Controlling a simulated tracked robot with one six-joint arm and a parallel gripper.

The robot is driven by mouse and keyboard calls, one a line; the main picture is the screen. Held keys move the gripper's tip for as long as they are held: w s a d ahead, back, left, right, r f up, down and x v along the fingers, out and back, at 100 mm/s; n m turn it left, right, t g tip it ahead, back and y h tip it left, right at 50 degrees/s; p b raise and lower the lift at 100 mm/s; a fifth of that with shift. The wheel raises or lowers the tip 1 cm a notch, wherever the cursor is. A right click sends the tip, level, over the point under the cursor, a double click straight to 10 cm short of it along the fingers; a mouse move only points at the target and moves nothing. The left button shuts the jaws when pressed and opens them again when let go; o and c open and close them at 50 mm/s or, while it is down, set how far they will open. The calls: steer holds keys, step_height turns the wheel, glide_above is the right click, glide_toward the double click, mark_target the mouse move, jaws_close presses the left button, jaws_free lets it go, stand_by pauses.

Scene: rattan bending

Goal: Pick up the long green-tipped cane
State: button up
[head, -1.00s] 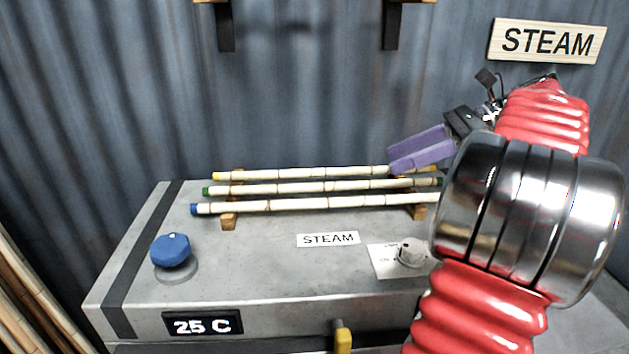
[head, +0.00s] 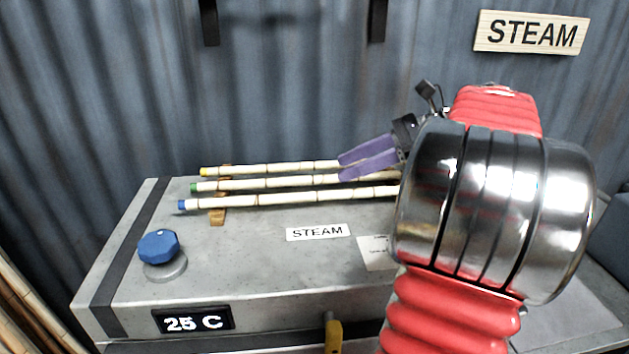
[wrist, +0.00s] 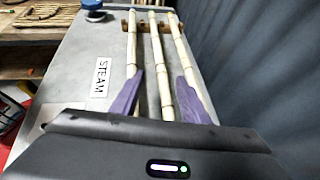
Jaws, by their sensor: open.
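The green-tipped cane (head: 265,184) lies in the middle of three parallel pale canes on the steam box. Its green left tip (head: 194,188) shows in the head view; its right end is hidden behind my arm. My gripper (head: 340,170) is open, its purple fingers over the right part of the canes. In the wrist view, the middle cane (wrist: 160,60) runs between the spread fingers of my gripper (wrist: 160,77), with nothing held. The left finger overlaps the near cane and the right finger the far cane. I cannot tell whether they touch.
The yellow-tipped cane (head: 270,169) lies behind and the blue-tipped cane (head: 280,200) in front, close by. A wooden rest (head: 217,217) supports their left part. A blue knob (head: 158,246) stands on the steam box (head: 250,270) at left. A corrugated wall (head: 280,90) rises behind.

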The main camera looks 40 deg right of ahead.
mark_target(323, 175)
steer(key=shift+w+a+f, duration=0.15)
steer(key=shift+w+a, duration=0.05)
steer(key=shift+x, duration=2.6)
steer(key=shift+w+d, duration=0.15)
jaws_close()
